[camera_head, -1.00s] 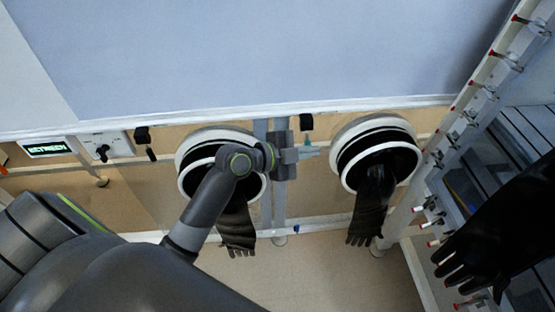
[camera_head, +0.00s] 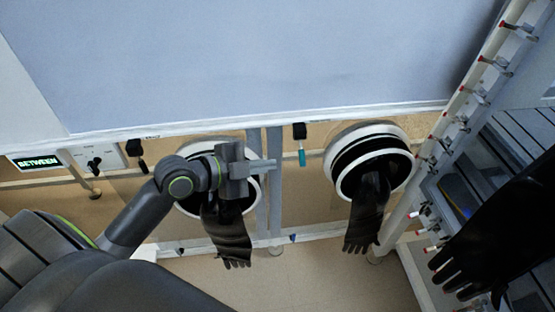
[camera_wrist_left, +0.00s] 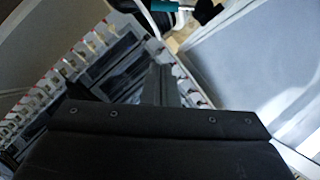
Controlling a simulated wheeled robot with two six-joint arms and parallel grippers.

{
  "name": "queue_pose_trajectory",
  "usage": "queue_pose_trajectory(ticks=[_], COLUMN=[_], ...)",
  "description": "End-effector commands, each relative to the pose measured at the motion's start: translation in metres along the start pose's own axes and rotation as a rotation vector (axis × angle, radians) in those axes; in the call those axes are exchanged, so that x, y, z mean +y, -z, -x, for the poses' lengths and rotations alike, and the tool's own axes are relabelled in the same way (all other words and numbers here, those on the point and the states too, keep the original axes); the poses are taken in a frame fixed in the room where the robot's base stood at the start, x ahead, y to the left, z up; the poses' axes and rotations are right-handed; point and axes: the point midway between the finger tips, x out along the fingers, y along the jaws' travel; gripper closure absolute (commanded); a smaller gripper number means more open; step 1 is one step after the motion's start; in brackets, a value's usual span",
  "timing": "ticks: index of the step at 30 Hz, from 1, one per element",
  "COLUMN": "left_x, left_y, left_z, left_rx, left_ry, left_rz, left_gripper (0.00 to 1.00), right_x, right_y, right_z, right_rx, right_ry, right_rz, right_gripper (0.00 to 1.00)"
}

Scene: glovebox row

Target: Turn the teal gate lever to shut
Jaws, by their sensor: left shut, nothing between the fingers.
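The teal gate lever (camera_head: 302,158) hangs straight down from a black mount (camera_head: 299,131) on the tan panel, between the two glove ports. Part of the teal handle also shows at the top edge of the left wrist view (camera_wrist_left: 163,5). My left gripper (camera_head: 274,166) is shut and empty, its tips pointing right. In the head view, the tips sit a little left of the lever, with a visible gap. The closed fingers also show in the left wrist view (camera_wrist_left: 160,78). My right gripper is not in view.
A lit display (camera_head: 35,162) at the left reads "BETWEEN", beside a box with a black knob (camera_head: 94,164). A second lever with a black handle (camera_head: 142,165) hangs nearby. Two ports have black gloves hanging out (camera_head: 228,238) (camera_head: 366,215). A rack with red-tipped pegs (camera_head: 470,90) stands at right.

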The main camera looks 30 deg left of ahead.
Motion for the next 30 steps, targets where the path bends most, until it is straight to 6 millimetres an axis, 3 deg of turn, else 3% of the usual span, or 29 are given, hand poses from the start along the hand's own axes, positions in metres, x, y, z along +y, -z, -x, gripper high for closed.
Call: queue_pose_trajectory(ticks=[1,5,11,20,27,30], left_x=[-0.004,-0.004,-0.004,-0.003,-0.003,-0.002], left_y=[0.006,0.006,0.003,0.001,-0.003,-0.016], left_z=[0.006,0.011,-0.003,-0.045,-0.091,-0.099], left_rx=[-0.027,-0.078,-0.083,-0.08,-0.081,-0.086], left_ry=[-0.004,-0.005,-0.001,-0.004,-0.005,-0.008], left_rz=[0.007,0.026,0.031,0.034,0.033,0.029], left_gripper=[1.0,1.0,1.0,1.0,1.0,1.0], right_x=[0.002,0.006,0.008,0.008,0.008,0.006], right_y=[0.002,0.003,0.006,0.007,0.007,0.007], right_z=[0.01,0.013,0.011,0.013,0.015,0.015], right_rx=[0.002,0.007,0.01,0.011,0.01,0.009], right_ry=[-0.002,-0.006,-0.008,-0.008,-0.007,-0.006], right_rz=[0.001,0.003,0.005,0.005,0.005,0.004], right_gripper=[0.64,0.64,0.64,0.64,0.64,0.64])
